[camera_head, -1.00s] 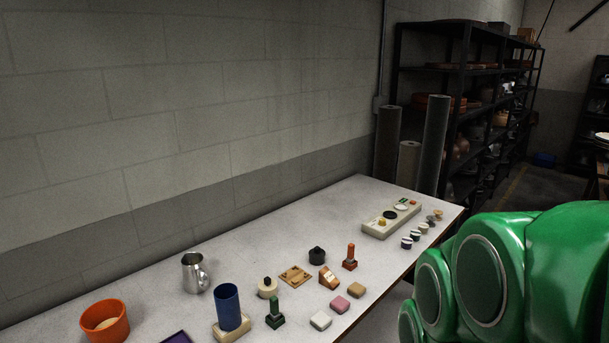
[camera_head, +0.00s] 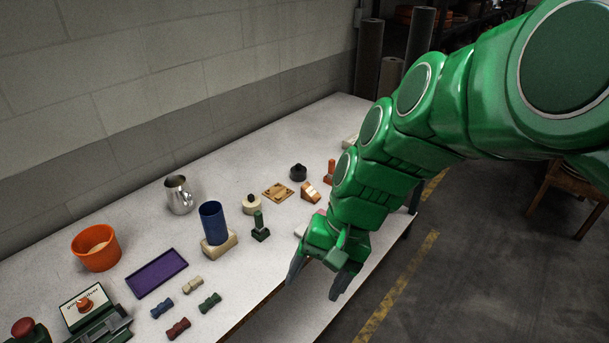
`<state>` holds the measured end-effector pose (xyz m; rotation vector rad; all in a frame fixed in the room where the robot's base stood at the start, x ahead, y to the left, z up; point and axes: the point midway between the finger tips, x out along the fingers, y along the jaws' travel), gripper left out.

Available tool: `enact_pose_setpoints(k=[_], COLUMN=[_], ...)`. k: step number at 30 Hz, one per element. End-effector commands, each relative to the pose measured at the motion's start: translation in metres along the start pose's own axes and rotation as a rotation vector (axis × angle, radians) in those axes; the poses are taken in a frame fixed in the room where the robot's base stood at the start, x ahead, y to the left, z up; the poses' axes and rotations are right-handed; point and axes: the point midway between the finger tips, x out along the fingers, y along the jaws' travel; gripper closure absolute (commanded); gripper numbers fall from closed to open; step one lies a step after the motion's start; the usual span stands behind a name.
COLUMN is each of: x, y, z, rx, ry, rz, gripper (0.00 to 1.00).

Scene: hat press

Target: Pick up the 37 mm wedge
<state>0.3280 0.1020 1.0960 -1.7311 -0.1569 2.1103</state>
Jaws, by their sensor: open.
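My gripper (camera_head: 314,287) is open and empty, pointing down at the table's front edge. It is nearer the camera than the wedge and apart from it. My arm hides part of the table to the right of the wedge.
Near the wedge stand the wooden plate (camera_head: 277,192), a black round piece (camera_head: 298,172), the red-orange piece (camera_head: 331,167) and a green upright piece (camera_head: 260,226). A blue cup (camera_head: 213,222), steel jug (camera_head: 179,194), orange bowl (camera_head: 96,248) and purple tray (camera_head: 157,273) are further left.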

Motion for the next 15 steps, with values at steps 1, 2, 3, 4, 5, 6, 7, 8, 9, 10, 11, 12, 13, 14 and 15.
enact_pose_setpoints(k=[1,2,3,4,5,6,7,8,9,10,11,12,13,14,15], x=[0.002,0.002,0.002,0.002,0.003,0.004,0.004,0.004,0.004,0.004,0.004,0.004,0.003,0.003,0.002], y=[-0.01,-0.016,-0.024,-0.029,-0.035,-0.042,-0.047,-0.052,-0.059,-0.064,-0.068,-0.074,-0.079,-0.083,-0.088], z=[-0.01,-0.015,-0.022,-0.028,-0.034,-0.042,-0.048,-0.054,-0.062,-0.068,-0.075,-0.084,-0.09,-0.097,-0.106], rx=[0.023,0.038,0.059,0.074,0.091,0.115,0.133,0.15,0.175,0.195,0.214,0.24,0.261,0.28,0.308], ry=[-0.011,-0.014,-0.018,-0.021,-0.026,-0.033,-0.038,-0.041,-0.047,-0.051,-0.057,-0.063,-0.068,-0.073,-0.08], rz=[-0.036,-0.057,-0.086,-0.107,-0.129,-0.157,-0.179,-0.2,-0.229,-0.249,-0.27,-0.297,-0.319,-0.34,-0.367], gripper=[0.28,0.28,0.28,0.28,0.28,0.28,0.28,0.28,0.28,0.28,0.28,0.28,0.28,0.28,0.28])
